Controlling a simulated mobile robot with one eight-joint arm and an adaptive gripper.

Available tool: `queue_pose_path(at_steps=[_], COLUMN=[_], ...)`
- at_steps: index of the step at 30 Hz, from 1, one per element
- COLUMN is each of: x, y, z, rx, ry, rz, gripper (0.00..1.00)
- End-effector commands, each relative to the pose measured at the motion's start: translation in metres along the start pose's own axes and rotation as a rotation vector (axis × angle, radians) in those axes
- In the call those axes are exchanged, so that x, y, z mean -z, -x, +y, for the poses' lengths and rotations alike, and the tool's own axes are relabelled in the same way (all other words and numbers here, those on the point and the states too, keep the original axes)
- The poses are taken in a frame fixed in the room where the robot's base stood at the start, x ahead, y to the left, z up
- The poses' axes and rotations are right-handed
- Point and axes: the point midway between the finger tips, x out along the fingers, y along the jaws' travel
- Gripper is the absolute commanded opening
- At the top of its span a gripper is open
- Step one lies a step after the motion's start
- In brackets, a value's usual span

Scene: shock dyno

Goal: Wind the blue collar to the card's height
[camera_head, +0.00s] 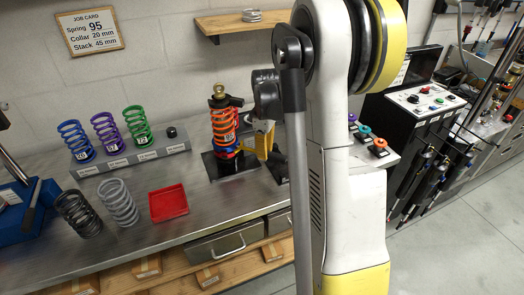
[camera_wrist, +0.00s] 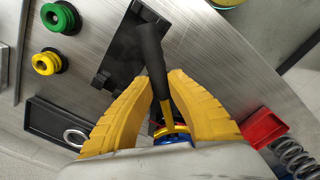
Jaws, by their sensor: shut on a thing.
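The job card (camera_head: 91,31) on the wall reads Spring 95, Collar 20 mm, Stack 45 mm. An orange spring (camera_head: 223,122) stands upright on a shock on a black base (camera_head: 235,167). The blue collar (camera_head: 226,154) shows as a thin band low under the spring; part of it shows in the wrist view (camera_wrist: 172,139). My gripper (camera_head: 262,138) is right beside the shock. In the wrist view its yellow fingers (camera_wrist: 165,85) are shut on a tool with a black handle (camera_wrist: 151,48) and a yellow curved end beside the collar. Contact between tool and collar is unclear.
Blue, purple and green springs (camera_head: 106,132) stand on a rack at the left. Two grey springs (camera_head: 120,203) and a red tray (camera_head: 168,203) are in front. My arm hides the bench right of the shock. A wooden shelf (camera_head: 240,23) is above.

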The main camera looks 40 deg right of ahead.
Motion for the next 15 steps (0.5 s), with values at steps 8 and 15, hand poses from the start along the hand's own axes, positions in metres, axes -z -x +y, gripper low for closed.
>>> queue_pose_path(at_steps=[8,15], x=[-0.034,-0.035], y=[0.0,0.0], z=[0.001,0.001], rx=[0.0,0.001], ry=[-0.003,-0.003], rz=[-0.004,-0.005], gripper=[0.0,0.0])
